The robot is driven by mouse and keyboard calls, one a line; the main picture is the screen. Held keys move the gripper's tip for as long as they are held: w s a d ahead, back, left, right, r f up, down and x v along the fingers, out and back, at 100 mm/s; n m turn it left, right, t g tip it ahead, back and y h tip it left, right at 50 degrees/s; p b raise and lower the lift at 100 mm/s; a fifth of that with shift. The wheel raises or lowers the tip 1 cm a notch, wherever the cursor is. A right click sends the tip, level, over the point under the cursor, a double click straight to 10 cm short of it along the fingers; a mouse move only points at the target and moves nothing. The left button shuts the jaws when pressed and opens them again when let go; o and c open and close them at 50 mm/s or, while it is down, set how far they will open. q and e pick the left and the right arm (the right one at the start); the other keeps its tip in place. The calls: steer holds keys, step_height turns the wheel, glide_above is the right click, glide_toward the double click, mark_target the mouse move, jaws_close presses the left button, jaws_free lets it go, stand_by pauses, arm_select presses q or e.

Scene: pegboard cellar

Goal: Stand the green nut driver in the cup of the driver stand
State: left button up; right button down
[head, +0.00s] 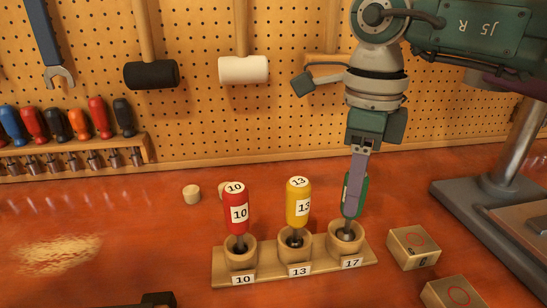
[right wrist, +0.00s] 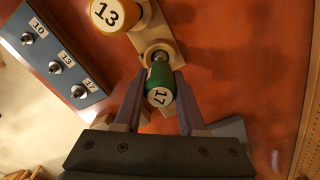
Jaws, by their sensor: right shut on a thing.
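The green nut driver (head: 363,194) is upright, with a slight tilt, at the right end of the driver stand (head: 322,264). My right gripper (head: 354,195) is shut on its handle from above. Its shaft goes down into the mouth of the cup marked 17 (head: 346,241); how deep the tip sits is hidden. In the right wrist view the green driver (right wrist: 160,76) shows its 17 cap between the two fingers, with the cup (right wrist: 158,47) beyond it. A red driver (head: 236,208) stands in cup 10 and a yellow driver (head: 298,203) in cup 13. My left gripper is not in view.
Two wooden blocks (head: 413,248) (head: 452,292) lie right of the stand, before a grey metal base (head: 480,205). A blue plate with numbered fittings (right wrist: 52,53) shows in the wrist view. Table left of the stand is mostly clear.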

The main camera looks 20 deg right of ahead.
steer(key=shift+c, duration=2)
jaws_free()
step_height(320, 180, up, 5)
steer(key=p, duration=0.4)
steer(key=shift+f, duration=0.1)
step_height(320, 180, up, 5)
steer(key=p, duration=0.4)
